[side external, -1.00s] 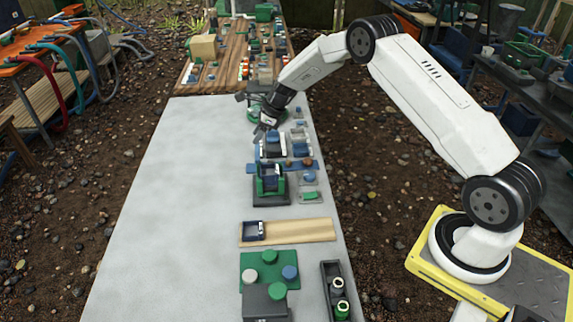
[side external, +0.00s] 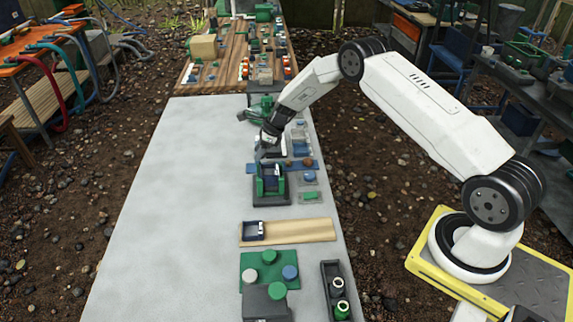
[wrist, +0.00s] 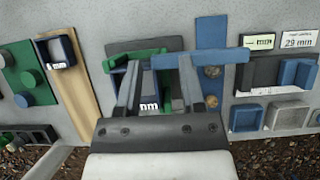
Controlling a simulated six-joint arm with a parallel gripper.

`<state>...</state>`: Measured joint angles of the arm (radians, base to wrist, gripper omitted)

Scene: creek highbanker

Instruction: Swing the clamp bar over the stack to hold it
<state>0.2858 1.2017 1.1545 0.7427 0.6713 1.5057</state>
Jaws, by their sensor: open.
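A green and black fixture (side external: 270,190) stands on the grey bench; the wrist view shows its green wall (wrist: 118,62) and dark base. A pale labelled piece (wrist: 149,98), perhaps part of the stack, lies inside it, partly hidden by my fingers. A blue bar (wrist: 226,56), likely the clamp bar, lies along the top edge at the fixture's right side and reaches over a flat blue strip (wrist: 209,30). My gripper (wrist: 161,65) is open above the fixture, its fingers apart near the bar's left part. I cannot tell whether they touch it. In the side view my gripper (side external: 261,150) is just behind the fixture.
A wooden board with a dark blue tray (side external: 254,230) and a green plate with round knobs (side external: 255,272) lie nearer the camera. A black holder (side external: 335,290) stands at the right edge. Grey and blue blocks (wrist: 265,75) lie right of the fixture. The bench's left side is clear.

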